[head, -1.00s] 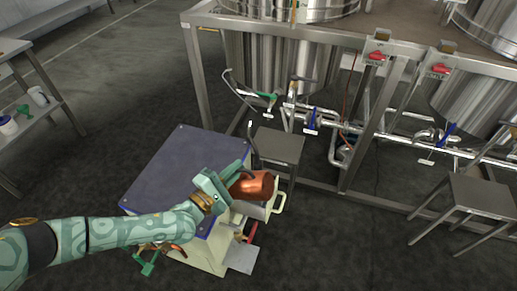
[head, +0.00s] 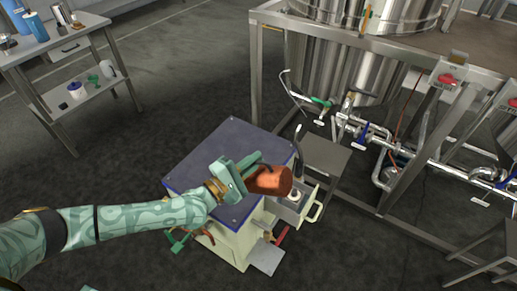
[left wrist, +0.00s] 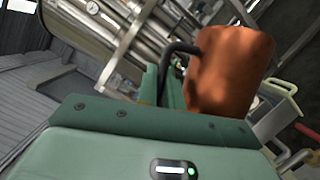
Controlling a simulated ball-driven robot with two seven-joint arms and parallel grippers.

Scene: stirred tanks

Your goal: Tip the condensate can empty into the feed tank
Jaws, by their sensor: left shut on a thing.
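The condensate can, a copper-coloured cylinder (head: 270,181), is held by its dark handle in my left gripper (head: 245,172). It lies tilted in the head view, above the right edge of a blue-topped cart. In the left wrist view the copper can (left wrist: 230,70) fills the upper right, with its black handle running to the jaws. The can's inside is hidden. A large steel tank (head: 335,60) stands in a frame at the upper right, apart from the can; I cannot tell whether it is the feed tank. My right gripper is not in view.
The cart (head: 205,165) has an open drawer (head: 297,208) on its right side. A grey stool (head: 325,155) stands between cart and tank frame. Pipes with valves (head: 385,170) run below the tanks. A steel table (head: 50,55) stands at the upper left. Dark floor lies open between.

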